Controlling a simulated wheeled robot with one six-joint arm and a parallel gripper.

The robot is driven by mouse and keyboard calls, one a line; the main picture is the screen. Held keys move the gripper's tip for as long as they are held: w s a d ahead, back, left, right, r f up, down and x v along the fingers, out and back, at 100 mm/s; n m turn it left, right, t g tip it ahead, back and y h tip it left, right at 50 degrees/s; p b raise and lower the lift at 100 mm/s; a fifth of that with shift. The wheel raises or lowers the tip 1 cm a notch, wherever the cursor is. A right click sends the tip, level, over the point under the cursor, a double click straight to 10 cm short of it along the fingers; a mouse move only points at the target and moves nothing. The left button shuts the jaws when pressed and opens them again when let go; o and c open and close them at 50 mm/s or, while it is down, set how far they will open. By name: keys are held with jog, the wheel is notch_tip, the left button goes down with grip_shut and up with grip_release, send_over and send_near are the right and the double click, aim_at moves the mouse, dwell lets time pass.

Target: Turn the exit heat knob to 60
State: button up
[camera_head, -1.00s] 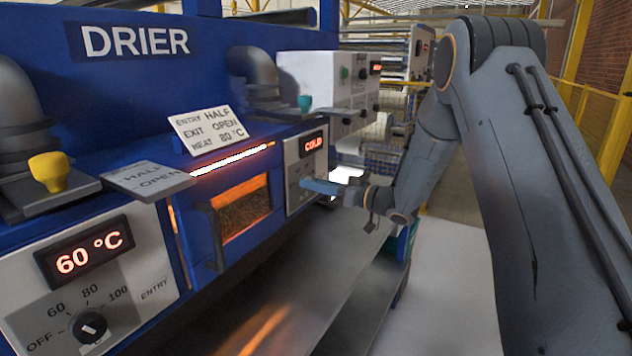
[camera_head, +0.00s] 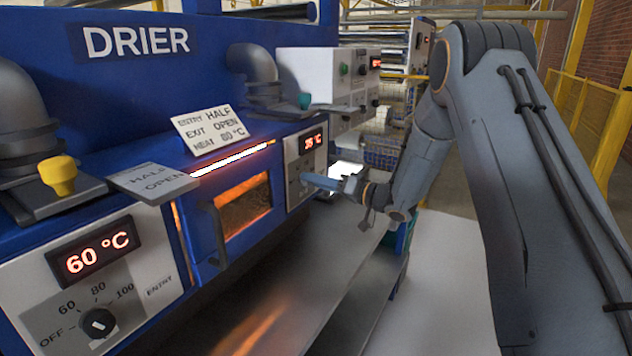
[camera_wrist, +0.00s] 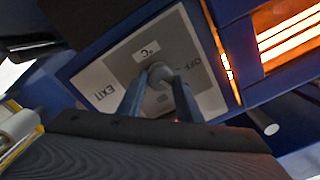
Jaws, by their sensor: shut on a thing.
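The exit heat panel (camera_head: 303,160) is on the far end of the blue drier, and its display (camera_head: 310,142) glows with what looks like 35 °C. My gripper (camera_head: 308,179) reaches it from the right with blue fingers. In the wrist view the panel marked EXIT (camera_wrist: 112,80) shows tilted, and my gripper (camera_wrist: 160,92) is shut on the grey exit heat knob (camera_wrist: 160,71). The fingers hide part of the knob and most of its dial marks, so I cannot read its pointer.
The entry heat panel (camera_head: 150,262) at left reads 60 °C, with its knob (camera_head: 98,323) below. A dark handle (camera_head: 216,237) juts beside the glowing window (camera_head: 244,205). A metal bed (camera_head: 290,270) runs below.

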jog(key=o, duration=1)
jog(key=shift+o, duration=0.2)
jog(key=shift+d, duration=0.1)
jog(key=b+v, duration=0.2)
jog(key=v, duration=0.5)
jog(key=shift+s+d, duration=0.25)
jog(key=shift+d, duration=0.05)
